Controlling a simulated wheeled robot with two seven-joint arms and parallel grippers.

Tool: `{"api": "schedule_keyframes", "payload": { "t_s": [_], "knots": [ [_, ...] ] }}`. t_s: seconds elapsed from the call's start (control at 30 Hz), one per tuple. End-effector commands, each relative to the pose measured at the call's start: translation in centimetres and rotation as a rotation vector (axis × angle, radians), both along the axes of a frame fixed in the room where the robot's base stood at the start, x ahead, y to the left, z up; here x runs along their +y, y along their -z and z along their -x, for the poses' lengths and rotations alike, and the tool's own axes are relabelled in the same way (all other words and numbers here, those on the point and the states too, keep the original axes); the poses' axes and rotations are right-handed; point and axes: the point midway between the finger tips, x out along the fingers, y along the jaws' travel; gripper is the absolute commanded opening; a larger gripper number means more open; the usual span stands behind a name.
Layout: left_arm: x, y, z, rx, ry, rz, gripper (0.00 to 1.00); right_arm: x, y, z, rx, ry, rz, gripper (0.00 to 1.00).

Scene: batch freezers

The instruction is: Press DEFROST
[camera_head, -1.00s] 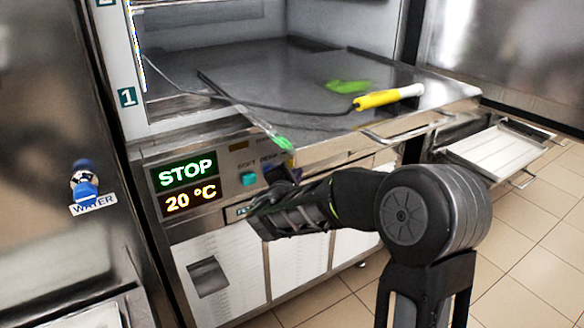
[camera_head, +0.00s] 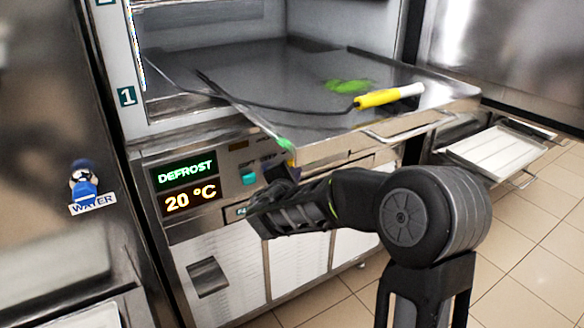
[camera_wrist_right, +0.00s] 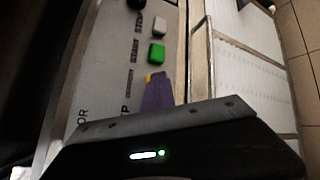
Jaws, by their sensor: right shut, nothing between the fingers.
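The freezer's control panel has a display (camera_head: 188,182) reading DEFROST in green above 20 °C in orange. A teal button (camera_head: 249,175) sits right of the display; printed labels beside it are too small to read surely. My right gripper (camera_head: 291,166) is at the panel, right of the teal button and under the worktop's front edge. In the right wrist view, its shut, purple, yellow-tipped fingers (camera_wrist_right: 156,88) hold nothing and point along the button row, short of a green button (camera_wrist_right: 157,53). Whatever lies directly under the fingertips is hidden. My left gripper is not in view.
A steel worktop (camera_head: 300,75) juts out above the panel, with a yellow-handled tool (camera_head: 385,97), a dark cable and a green smear (camera_head: 348,86). A front rail (camera_head: 410,130) is close above my right arm. A blue WATER knob (camera_head: 83,190) is at left.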

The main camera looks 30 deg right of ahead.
Motion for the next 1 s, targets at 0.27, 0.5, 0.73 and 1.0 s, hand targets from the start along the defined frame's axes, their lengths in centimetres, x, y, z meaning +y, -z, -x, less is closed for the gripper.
{"api": "schedule_keyframes", "payload": {
  "t_s": [0.27,0.5,0.73,1.0],
  "knots": [
    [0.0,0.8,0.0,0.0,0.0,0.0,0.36,0.1,0.1,1.3,-0.001,-0.001,-0.001,0.0],
    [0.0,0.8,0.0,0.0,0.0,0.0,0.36,0.1,0.0,1.5,0.0,-0.001,0.0,0.0],
    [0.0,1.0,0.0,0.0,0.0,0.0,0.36,0.1,0.0,1.8,-0.001,0.0,0.0,0.0],
    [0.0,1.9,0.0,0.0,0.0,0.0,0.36,0.1,0.1,4.1,-0.003,-0.001,0.0,0.0]
  ]
}}
